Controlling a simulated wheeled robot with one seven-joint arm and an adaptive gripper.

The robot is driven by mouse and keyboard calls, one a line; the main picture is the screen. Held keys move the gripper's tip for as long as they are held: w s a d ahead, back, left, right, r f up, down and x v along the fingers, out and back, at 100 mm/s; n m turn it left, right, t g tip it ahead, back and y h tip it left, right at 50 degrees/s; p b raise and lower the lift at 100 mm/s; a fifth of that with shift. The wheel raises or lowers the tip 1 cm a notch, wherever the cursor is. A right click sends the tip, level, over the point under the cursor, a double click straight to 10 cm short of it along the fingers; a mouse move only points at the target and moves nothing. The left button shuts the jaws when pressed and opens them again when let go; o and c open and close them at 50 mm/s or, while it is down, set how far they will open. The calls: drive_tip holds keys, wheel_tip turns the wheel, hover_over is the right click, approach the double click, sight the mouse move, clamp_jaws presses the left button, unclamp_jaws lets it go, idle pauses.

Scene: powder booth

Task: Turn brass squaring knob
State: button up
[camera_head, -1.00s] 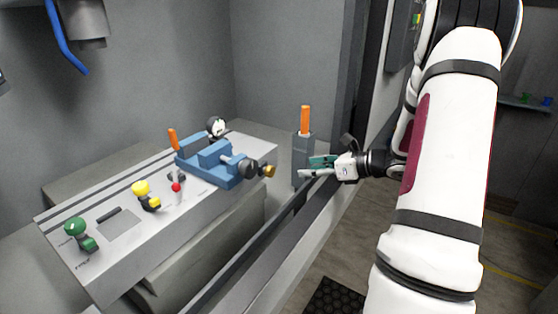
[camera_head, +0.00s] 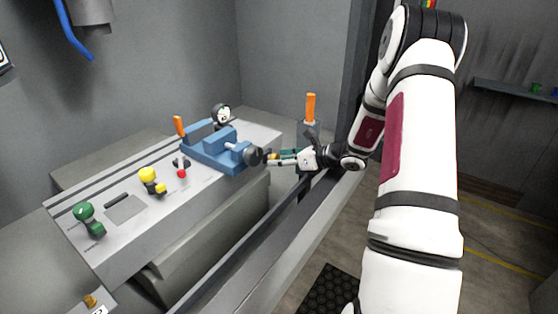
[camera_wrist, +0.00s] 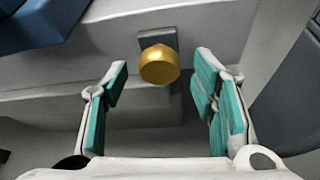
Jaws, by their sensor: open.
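A brass knob (camera_wrist: 159,64) with a dark grey block behind it sits between the open fingers of my gripper (camera_wrist: 163,78) in the wrist view, nearer their tips. Clear gaps show on both sides, so the fingers appear not to touch it. In the head view my gripper (camera_head: 276,157) reaches from the right to the front end of a blue vise-like fixture (camera_head: 222,150). The fixture's dark round part (camera_head: 254,156) shows there, while the knob is mostly hidden by my fingers. The finger pads are teal.
The grey bench (camera_head: 127,208) carries a green knob (camera_head: 87,216), a yellow knob (camera_head: 149,178), a red-tipped lever (camera_head: 182,173) and a dial gauge (camera_head: 222,114). An orange-handled post (camera_head: 310,110) stands behind my gripper. A grey rail (camera_head: 255,245) runs in front. Another brass knob (camera_head: 90,300) shows lower left.

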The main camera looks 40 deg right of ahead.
drive_tip(key=shift+w+a+f, duration=0.2)
drive_tip(key=shift+w, duration=0.2)
drive_tip(key=c, duration=1.2)
drive_tip(key=shift+o, duration=0.2)
drive_tip(key=shift+n+h+b, duration=0.3)
drive_tip(key=shift+b, duration=0.25)
drive_tip(key=n+h+b, duration=0.1)
drive_tip(key=n+b, duration=0.1)
drive_tip(key=b, duration=0.4)
drive_tip(key=n+t+h+b, duration=0.1)
drive_tip(key=n+b, duration=0.1)
drive_tip(key=b, duration=0.4)
drive_tip(key=shift+a+f+n+h, duration=0.1)
drive_tip(key=shift+a+n+h, duration=0.05)
drive_tip(key=shift+n+h, duration=0.2)
drive_tip(key=shift+t+b, duration=0.3)
drive_tip(key=shift+b, duration=0.25)
